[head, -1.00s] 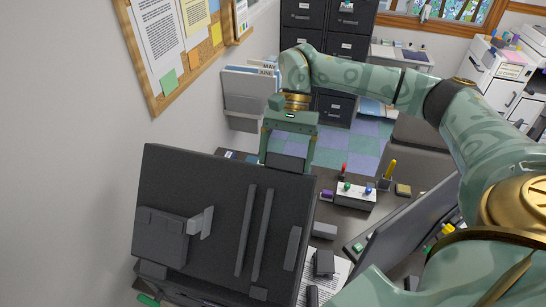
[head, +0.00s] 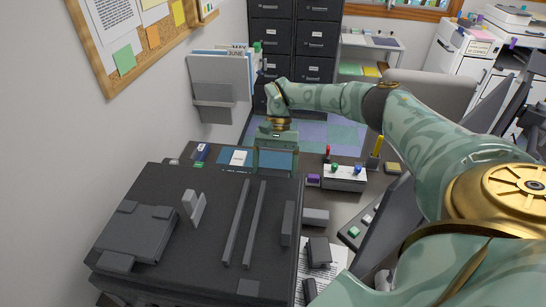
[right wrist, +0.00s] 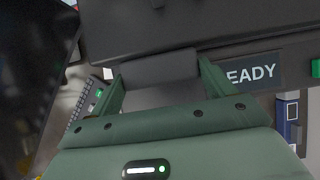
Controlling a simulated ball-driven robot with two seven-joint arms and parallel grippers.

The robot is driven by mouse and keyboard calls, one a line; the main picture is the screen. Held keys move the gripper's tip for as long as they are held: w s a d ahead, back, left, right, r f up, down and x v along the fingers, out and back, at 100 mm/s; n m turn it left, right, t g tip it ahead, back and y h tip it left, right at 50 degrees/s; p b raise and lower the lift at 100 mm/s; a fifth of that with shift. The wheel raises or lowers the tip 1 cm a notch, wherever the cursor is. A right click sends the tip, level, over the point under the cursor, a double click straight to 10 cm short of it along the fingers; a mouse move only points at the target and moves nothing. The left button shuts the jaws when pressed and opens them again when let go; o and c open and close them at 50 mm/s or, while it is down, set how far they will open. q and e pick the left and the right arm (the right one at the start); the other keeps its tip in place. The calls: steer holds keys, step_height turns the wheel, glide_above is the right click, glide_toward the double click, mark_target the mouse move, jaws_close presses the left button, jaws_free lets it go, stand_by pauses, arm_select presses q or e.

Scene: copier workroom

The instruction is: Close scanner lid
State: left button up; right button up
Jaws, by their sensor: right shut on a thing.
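The scanner lid (head: 215,235) is a wide dark panel with raised ribs and blocks on its top. In the head view it lies low, close to flat; I cannot tell if it touches the scanner bed, which is hidden beneath it. My right gripper (head: 276,160) is at the lid's far edge. In the right wrist view its two green fingers are shut on the dark grey lid handle (right wrist: 160,68). A display with part of the word READY (right wrist: 252,73) shows beside the right finger. My left gripper is not in view.
A stapler-like dark object (head: 319,252) and a printed sheet (head: 325,278) lie right of the lid. A white box with coloured knobs (head: 345,178) and a pen cup (head: 374,161) stand farther back. A wall file holder (head: 220,90) is at the left wall.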

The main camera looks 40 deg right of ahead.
steer(key=shift+d+f, duration=0.2)
steer(key=shift+f, duration=0.5)
steer(key=shift+w+r, duration=0.1)
steer(key=shift+r, duration=0.2)
steer(key=o, duration=1.3)
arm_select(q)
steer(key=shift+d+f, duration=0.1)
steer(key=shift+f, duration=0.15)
arm_select(e)
steer(key=shift+w, duration=0.1)
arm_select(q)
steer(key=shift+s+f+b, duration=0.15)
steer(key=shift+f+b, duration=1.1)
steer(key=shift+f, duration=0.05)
arm_select(e)
steer(key=v, duration=0.7)
steer(key=shift+d+r, duration=0.15)
steer(key=shift+w, duration=0.1)
